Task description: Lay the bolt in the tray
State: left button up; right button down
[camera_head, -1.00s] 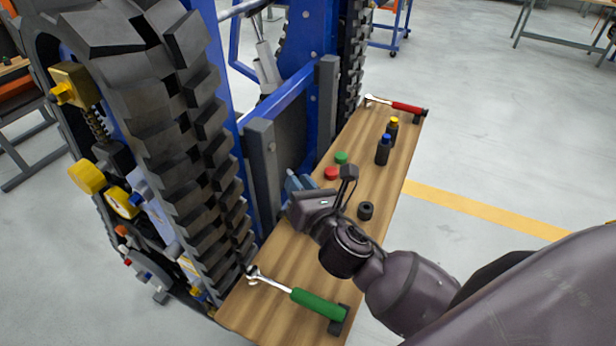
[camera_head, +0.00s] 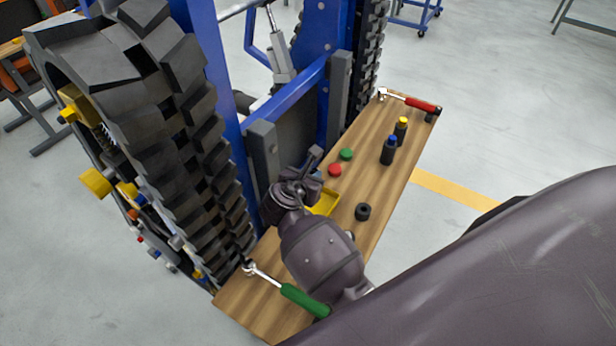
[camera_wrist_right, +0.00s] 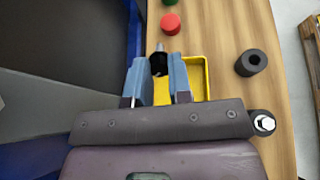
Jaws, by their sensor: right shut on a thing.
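My right gripper (camera_head: 312,188) is over the wooden bench, beside the yellow tray (camera_head: 331,202). In the right wrist view its two blue fingers (camera_wrist_right: 158,75) are shut on a dark piece with a silver end, which I take for the bolt (camera_wrist_right: 159,62). The bolt overlaps the left part of the tray (camera_wrist_right: 207,78) in that view; its height above the tray cannot be told. The fingers and palm hide part of the tray. In the head view the bolt is hidden by the gripper. My left gripper is not in view.
A black ring (camera_head: 363,211), a red cap (camera_head: 335,170), a green cap (camera_head: 346,154) and two dark bottles (camera_head: 388,151) stand on the bench (camera_head: 375,180). Ratchets with green (camera_head: 303,300) and red (camera_head: 421,104) handles lie at its ends. The tracked carrier (camera_head: 195,130) rises left.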

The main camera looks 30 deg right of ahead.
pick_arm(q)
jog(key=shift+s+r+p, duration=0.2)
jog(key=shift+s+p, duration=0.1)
pick_arm(e)
jog(key=shift+s+a+f+m+g, duration=0.55)
jog(key=shift+a+f+g, duration=0.25)
jog(key=shift+g, duration=0.2)
jog(key=shift+s+f+n+b, duration=0.1)
jog(key=shift+f+n+b, duration=0.4)
jog(key=shift+f, duration=0.85)
jog(key=shift+f+b, duration=0.6)
jog(key=shift+f, duration=0.7)
jog(key=shift+f+b, duration=0.7)
jog(key=shift+f, duration=0.85)
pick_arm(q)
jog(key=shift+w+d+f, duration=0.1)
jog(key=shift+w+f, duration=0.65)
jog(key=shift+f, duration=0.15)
pick_arm(e)
jog(key=shift+f, duration=0.3)
